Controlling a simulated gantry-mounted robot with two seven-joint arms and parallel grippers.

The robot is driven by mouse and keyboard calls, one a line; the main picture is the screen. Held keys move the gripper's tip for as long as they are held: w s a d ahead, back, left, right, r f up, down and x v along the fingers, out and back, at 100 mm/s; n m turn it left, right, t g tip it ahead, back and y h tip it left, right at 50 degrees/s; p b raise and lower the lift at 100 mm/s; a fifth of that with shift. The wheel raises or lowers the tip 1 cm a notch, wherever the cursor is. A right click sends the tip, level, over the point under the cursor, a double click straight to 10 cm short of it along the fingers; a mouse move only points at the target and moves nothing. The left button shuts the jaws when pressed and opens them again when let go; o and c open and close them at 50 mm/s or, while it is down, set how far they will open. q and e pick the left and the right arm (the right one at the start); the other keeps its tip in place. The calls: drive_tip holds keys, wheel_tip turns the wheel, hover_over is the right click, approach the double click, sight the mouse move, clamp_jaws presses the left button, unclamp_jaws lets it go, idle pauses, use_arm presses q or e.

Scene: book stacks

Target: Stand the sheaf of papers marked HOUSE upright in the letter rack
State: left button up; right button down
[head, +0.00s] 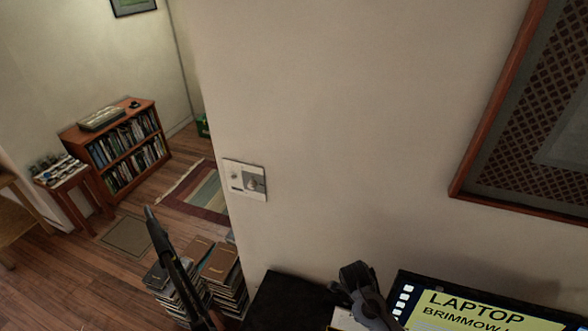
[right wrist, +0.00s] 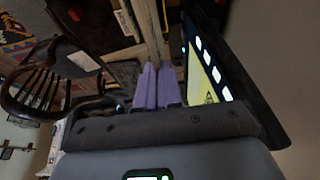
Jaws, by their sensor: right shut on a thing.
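My right gripper (head: 358,275) is over the desk at the bottom of the head view, beside the laptop. In the right wrist view its purple fingers (right wrist: 157,85) are close together, shut on a thin pale thing (right wrist: 151,32) seen edge-on, which looks like the sheaf of papers. A pale patch (head: 345,320) shows below this gripper in the head view. I cannot read HOUSE on it. My left gripper (head: 150,214) is a dark narrow shape in front of the floor stacks; its jaws cannot be made out. I cannot make out the letter rack.
A laptop (head: 470,312) with a yellow screen stands right of my right gripper. A dark surface (head: 285,300) lies left of it, against the wall (head: 330,120). Book stacks (head: 222,265) stand on the floor. A chair (right wrist: 35,85) shows in the wrist view.

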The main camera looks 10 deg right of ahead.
drive_tip(key=s+a+n+t+p, duration=0.1)
drive_tip(key=s+a+n+p, duration=0.15)
drive_tip(key=s+a, duration=0.3)
drive_tip(key=w+a+r+n+t+y, duration=0.1)
drive_tip(key=w+r+n+t, duration=0.1)
drive_tip(key=r+n, duration=0.4)
drive_tip(key=w+a+r+n+t+y, duration=0.2)
drive_tip(key=r+n+t, duration=0.2)
drive_tip(key=n, duration=1.2)
drive_tip(key=shift+w+a+r+y, duration=0.2)
drive_tip(key=shift+w+r+y, duration=0.1)
drive_tip(key=shift+r, duration=0.55)
